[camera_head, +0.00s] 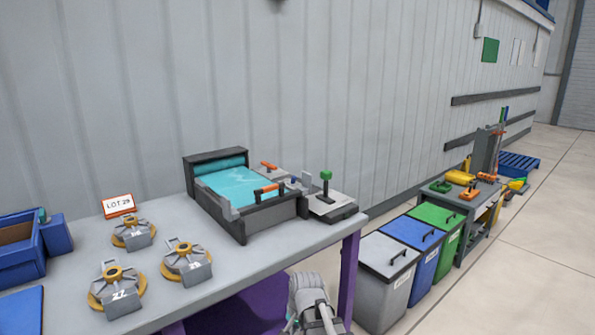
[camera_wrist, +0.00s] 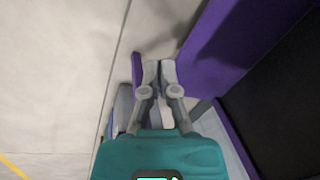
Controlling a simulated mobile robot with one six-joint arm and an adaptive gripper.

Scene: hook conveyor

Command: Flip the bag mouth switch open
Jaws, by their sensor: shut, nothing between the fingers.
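A bagging machine with a teal sheet (camera_head: 240,184) under its top stands on the table in the head view. An orange-handled lever (camera_head: 268,189) is on its front edge, and another orange handle (camera_head: 268,165) is behind it. A green-knobbed lever (camera_head: 326,176) stands upright on a grey plate at the machine's right. I cannot tell which of these is the bag mouth switch. My gripper (camera_wrist: 159,67) is shut and empty in the wrist view, low beside purple table parts and away from the machine. In the head view my arm shows below the table's front edge; its fingertips are not clear.
The grey table (camera_head: 220,272) carries several numbered grey-and-gold parts, a LOT 29 sign (camera_head: 118,205) and a blue bin (camera_head: 22,248). A purple table leg (camera_head: 349,275) is close to my arm. Grey (camera_head: 377,290), blue and green lidded bins stand right. Floor beyond is open.

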